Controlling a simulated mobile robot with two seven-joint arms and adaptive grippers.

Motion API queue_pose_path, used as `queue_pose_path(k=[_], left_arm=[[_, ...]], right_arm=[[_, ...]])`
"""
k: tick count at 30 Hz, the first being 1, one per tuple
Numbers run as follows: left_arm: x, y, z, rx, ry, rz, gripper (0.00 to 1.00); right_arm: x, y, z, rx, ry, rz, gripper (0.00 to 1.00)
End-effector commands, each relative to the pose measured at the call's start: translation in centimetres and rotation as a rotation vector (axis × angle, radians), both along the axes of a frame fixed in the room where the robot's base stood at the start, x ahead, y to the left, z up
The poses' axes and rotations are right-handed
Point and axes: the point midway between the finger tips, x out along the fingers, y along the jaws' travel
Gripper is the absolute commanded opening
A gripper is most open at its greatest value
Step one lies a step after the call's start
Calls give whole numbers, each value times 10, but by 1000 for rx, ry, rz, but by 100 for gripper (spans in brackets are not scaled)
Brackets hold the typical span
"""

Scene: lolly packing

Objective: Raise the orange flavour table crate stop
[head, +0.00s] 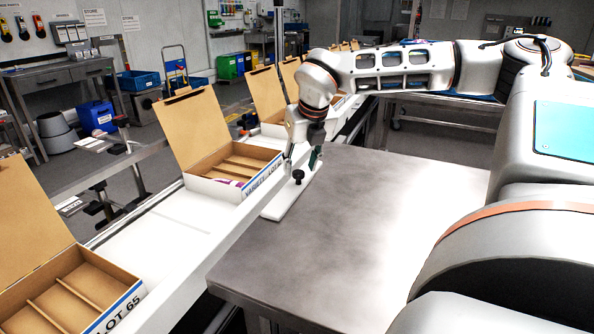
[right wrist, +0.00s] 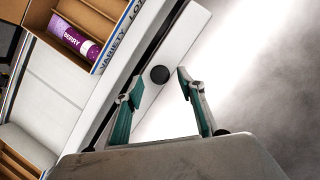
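A flat white plate with a black knob, which looks like the crate stop (head: 283,203), lies along the edge of the grey table beside the white conveyor. Its black knob (head: 298,176) stands up from it. In the right wrist view the plate (right wrist: 182,42) runs diagonally, and the knob (right wrist: 160,75) shows between the fingertips. My right gripper (head: 302,160) points down over the plate, close to the knob. In the right wrist view its green-padded fingers (right wrist: 158,78) are apart, with nothing gripped; contact with the knob cannot be told. No orange flavour label is readable. My left gripper is out of view.
An open cardboard box marked VARIETY (head: 262,180) stands on the conveyor (head: 150,236) beside the plate, holding a purple BERRY tube (right wrist: 75,38). The grey table top (head: 370,215) is clear.

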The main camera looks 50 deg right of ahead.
Motion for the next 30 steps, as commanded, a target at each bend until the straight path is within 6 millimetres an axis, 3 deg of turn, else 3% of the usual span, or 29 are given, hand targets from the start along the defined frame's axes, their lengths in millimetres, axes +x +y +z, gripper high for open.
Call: queue_pose_path(k=[1,6,15,16,20,30], left_arm=[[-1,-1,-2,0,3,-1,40],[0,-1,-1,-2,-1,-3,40],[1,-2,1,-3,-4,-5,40],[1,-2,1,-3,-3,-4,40],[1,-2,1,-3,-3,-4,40],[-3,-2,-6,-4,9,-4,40]], right_arm=[[2,-1,-10,1,5,-1,39],[7,-4,-19,0,0,0,39],[8,-5,-20,-1,-2,-1,39],[8,-5,-20,-1,-2,-1,36],[8,-4,-20,-1,-2,-1,3],[10,-4,-22,-9,20,-1,2]])
